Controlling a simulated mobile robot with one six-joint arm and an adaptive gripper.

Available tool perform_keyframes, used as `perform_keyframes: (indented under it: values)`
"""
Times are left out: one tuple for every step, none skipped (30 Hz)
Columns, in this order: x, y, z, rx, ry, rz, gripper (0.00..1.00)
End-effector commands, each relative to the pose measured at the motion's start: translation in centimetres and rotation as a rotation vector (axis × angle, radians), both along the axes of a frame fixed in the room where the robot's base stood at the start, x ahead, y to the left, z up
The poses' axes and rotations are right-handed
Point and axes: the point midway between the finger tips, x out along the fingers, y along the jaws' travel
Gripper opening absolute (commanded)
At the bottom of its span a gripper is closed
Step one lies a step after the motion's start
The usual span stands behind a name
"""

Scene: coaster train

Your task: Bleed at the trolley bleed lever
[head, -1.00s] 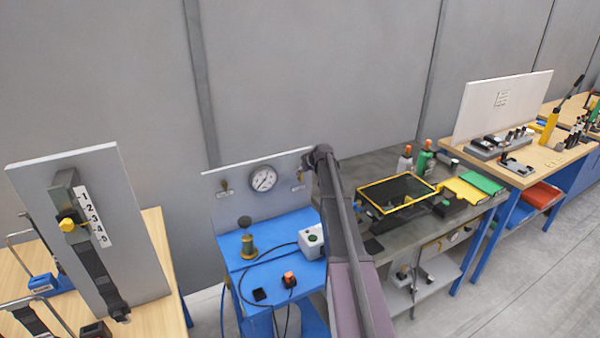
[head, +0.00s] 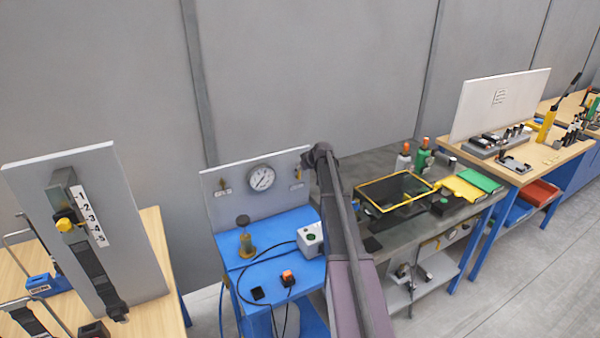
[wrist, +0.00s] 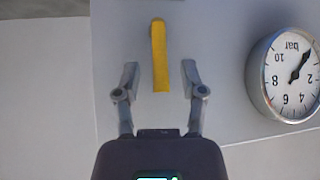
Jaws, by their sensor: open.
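The yellow lever (wrist: 159,55) hangs on the grey panel in the wrist view and lies between and beyond my fingertips, with gaps on both sides. My gripper (wrist: 160,80) is open and empty, with its two fingers apart. In the head view a small lever (head: 297,174) with a label shows on the trolley panel, right of the gauge and close to my arm's end. The round pressure gauge (head: 261,178) also shows upside down at the right of the wrist view (wrist: 290,75); its needle points up right there. My gripper is hidden in the head view.
The blue trolley (head: 263,285) carries a brass-coloured valve (head: 246,245), a grey box (head: 310,240) and cables. A second labelled fitting (head: 223,186) is left of the gauge. A grey bench (head: 470,212) stands to the right, a wooden bench (head: 150,322) to the left.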

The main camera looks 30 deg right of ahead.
Motion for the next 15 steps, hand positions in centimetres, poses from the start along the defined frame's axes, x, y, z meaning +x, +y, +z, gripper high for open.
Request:
perform_keyframes:
  values:
    - [0.03,0.02,0.01,0.0,0.0,0.0,0.53]
    - [0.02,0.03,0.01,-0.001,0.0,0.0,0.53]
    - [0.03,0.05,0.01,-0.004,-0.001,0.0,0.53]
    - [0.03,0.07,0.01,-0.006,-0.001,0.0,0.53]
    - [0.02,0.1,0.01,-0.009,-0.001,0.0,0.53]
    - [0.01,0.14,0.01,-0.015,-0.003,0.0,0.53]
    - [0.01,0.18,0.01,-0.021,-0.002,0.001,0.53]
    - [-0.01,0.22,0.0,-0.028,-0.003,0.001,0.53]
    - [-0.02,0.29,-0.02,-0.039,-0.002,0.001,0.53]
    - [-0.02,0.37,-0.02,-0.049,-0.003,0.001,0.53]
    - [-0.03,0.45,-0.03,-0.059,-0.004,0.001,0.53]
    - [-0.03,0.54,-0.04,-0.077,-0.005,0.001,0.53]
    - [-0.03,0.64,-0.04,-0.089,-0.006,0.001,0.53]
    - [-0.04,0.74,-0.07,-0.104,-0.006,0.001,0.53]
    - [-0.05,0.87,-0.09,-0.124,-0.007,0.002,0.53]
